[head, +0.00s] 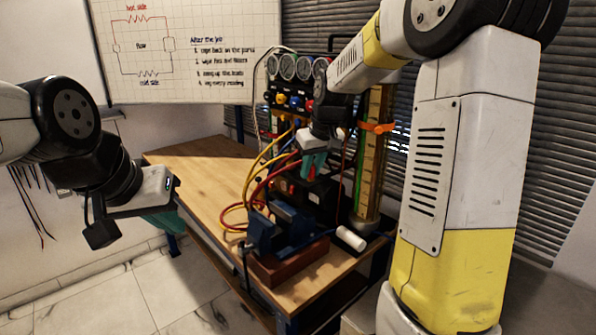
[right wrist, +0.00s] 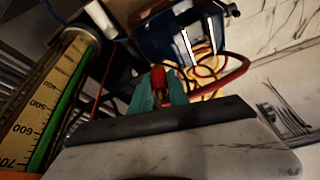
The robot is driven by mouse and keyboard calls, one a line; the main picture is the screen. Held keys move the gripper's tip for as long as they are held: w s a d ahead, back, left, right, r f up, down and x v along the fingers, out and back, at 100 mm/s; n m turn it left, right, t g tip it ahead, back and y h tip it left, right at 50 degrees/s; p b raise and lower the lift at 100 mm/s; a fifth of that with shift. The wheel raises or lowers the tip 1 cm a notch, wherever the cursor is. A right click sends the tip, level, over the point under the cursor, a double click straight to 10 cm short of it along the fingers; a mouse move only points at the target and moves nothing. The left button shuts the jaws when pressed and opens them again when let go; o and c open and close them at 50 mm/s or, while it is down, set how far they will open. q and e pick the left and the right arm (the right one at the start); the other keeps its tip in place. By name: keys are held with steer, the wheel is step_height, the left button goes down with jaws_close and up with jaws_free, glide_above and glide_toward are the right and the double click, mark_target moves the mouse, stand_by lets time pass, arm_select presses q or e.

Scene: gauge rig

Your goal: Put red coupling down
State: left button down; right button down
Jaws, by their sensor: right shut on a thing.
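The red coupling (right wrist: 158,79) shows between the teal fingers of my right gripper (right wrist: 160,90) in the right wrist view. The gripper is shut on it. In the head view my right gripper (head: 314,164) hangs above the bench behind the blue vise, with its fingers pointing down. A red hose (right wrist: 232,78) curves close to the coupling in the wrist view. My left gripper (head: 165,222) is off the bench at the left; its teal fingers are partly hidden, and I cannot tell whether they are open.
The blue vise (head: 275,228) stands at the bench's front edge. A tall scaled column (head: 371,160) stands right of my right gripper, and a gauge manifold (head: 290,68) behind it. A white cylinder (head: 350,238) lies near the column's base. The wooden bench top (head: 205,170) is clear at the left.

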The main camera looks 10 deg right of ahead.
steer(key=w, duration=0.5)
steer(key=w+d, duration=0.1)
steer(key=w, duration=0.2)
steer(key=shift+f, duration=2.1)
steer(key=shift+f, duration=0.1)
steer(key=c, duration=1.5)
jaws_free()
steer(key=shift+c, duration=0.2)
